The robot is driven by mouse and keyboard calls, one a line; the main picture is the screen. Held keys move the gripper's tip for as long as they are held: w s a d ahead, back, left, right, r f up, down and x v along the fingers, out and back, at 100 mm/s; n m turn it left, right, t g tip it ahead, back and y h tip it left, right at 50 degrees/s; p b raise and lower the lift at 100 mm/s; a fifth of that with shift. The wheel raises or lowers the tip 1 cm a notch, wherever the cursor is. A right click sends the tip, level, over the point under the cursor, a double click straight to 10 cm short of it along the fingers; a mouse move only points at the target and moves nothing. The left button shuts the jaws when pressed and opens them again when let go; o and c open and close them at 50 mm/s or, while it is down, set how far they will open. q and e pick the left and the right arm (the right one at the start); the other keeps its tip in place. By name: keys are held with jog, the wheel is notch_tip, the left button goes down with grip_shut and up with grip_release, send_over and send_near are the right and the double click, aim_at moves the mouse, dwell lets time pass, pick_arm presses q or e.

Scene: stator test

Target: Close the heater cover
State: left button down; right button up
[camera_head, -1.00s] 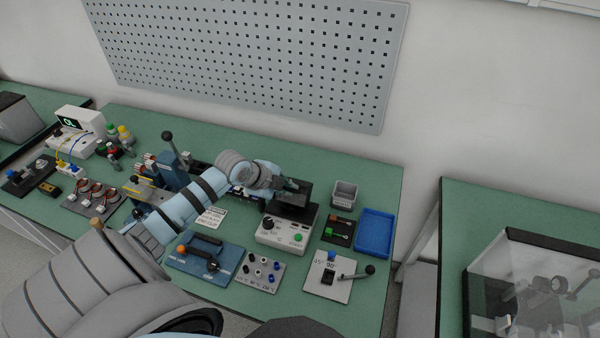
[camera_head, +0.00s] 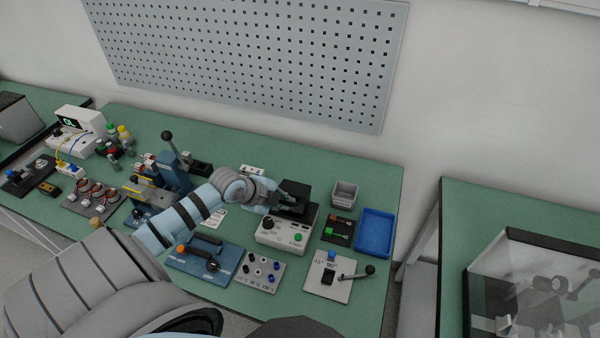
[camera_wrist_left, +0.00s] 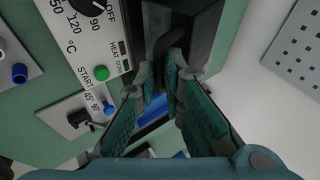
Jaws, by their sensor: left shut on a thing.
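The heater is a white box (camera_head: 282,236) with a dial and a green START button, near the right end of the green bench. Its black cover (camera_head: 297,189) shows at the back of the box in the head view, partly hidden by my gripper; I cannot tell its exact angle. My left gripper (camera_head: 284,202) reaches in from the left above the heater. In the left wrist view the gripper's green-padded fingers (camera_wrist_left: 160,88) are close together at a dark curved handle (camera_wrist_left: 172,42) of the cover, shut on it. My right gripper is not in view.
A grey bin (camera_head: 344,194), a blue tray (camera_head: 374,234) and a lever plate (camera_head: 327,277) stand right of the heater. A socket block (camera_head: 259,271) and a blue fixture (camera_head: 207,263) lie in front. A black-knobbed lever (camera_head: 168,136) rises behind my arm.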

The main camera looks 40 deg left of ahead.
pick_arm(q)
jog(key=shift+s+d+f, duration=0.25)
jog(key=shift+s+f, duration=0.35)
jog(key=shift+f, duration=0.25)
jog(key=shift+s+f+b, duration=0.25)
jog(key=shift+f+b, duration=0.2)
jog(key=shift+f, duration=0.1)
jog(key=c, duration=1.8)
grip_release()
jog(key=shift+r, duration=0.1)
notch_tip(320, 180, up, 6)
jog(key=shift+p, duration=0.55)
